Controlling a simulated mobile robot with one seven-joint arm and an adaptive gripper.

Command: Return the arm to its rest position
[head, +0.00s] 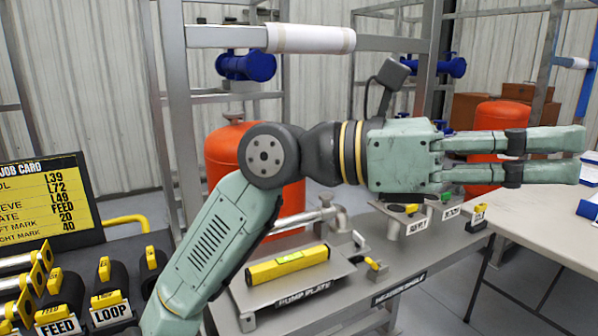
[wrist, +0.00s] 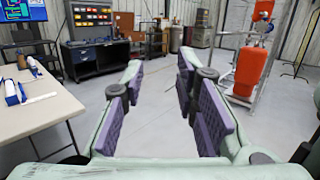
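My gripper (head: 580,155) is at the right of the head view, level and pointing right, with my pale green arm bent up from the bottom left. In the wrist view my gripper (wrist: 158,75) has its two fingers and purple pads spread wide apart. Nothing is between the pads. The gripper is in the air over the gap between the grey skid bench and the white table, touching nothing that I can see.
Below the arm is a grey skid (head: 330,290) with a yellow level (head: 288,264). Behind are orange tanks (head: 222,150) and a steel frame (head: 178,100). A job card board (head: 45,195) stands left, a white table (head: 530,240) right. Open floor (wrist: 165,120) lies ahead of the gripper.

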